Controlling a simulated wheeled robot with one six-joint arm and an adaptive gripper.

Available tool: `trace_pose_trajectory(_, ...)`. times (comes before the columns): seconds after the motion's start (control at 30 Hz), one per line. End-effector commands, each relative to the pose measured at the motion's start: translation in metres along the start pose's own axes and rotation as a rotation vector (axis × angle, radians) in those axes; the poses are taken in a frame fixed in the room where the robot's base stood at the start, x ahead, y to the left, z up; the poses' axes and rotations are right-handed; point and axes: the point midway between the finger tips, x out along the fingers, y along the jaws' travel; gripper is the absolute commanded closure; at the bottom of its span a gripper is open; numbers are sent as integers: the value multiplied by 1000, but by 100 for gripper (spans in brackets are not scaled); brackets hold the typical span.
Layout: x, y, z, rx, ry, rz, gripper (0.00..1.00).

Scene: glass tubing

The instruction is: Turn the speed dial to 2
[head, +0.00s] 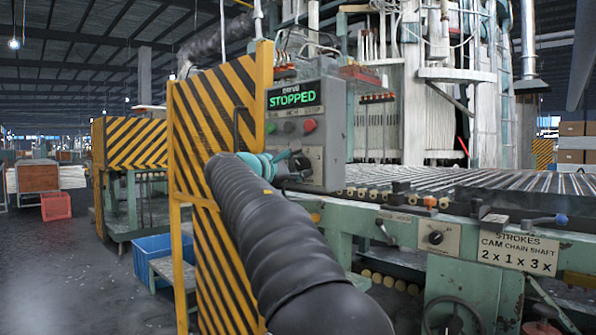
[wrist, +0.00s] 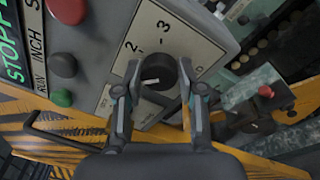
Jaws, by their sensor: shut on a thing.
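The speed dial (wrist: 158,76) is a round dark knob on a pale plate with the numbers 2 and 3 by it. It sits low on the grey control box (head: 334,135). In the wrist view its short white mark lies left of the knob's middle, below the numeral 2; I cannot tell its exact setting. My gripper (wrist: 159,72) has one finger on each side of the dial and is shut on it. In the head view my gripper (head: 287,163) reaches the box's lower front and partly covers the dial plate.
The box has a green STOPPED display (head: 292,98) and a red button (head: 310,126) above the dial. A yellow-black striped guard (head: 190,130) stands close on the left. Another knob (head: 435,238) sits on the machine frame at lower right. A roller bed extends right.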

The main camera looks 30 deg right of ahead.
Motion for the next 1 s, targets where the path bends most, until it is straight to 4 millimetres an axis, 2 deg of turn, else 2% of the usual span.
trace_pose_trajectory(0.6, 1, -3, -3, 561, -40, 38, 96)
trace_pose_trajectory(1.0, 1, -2, -2, 782, -57, 53, 96)
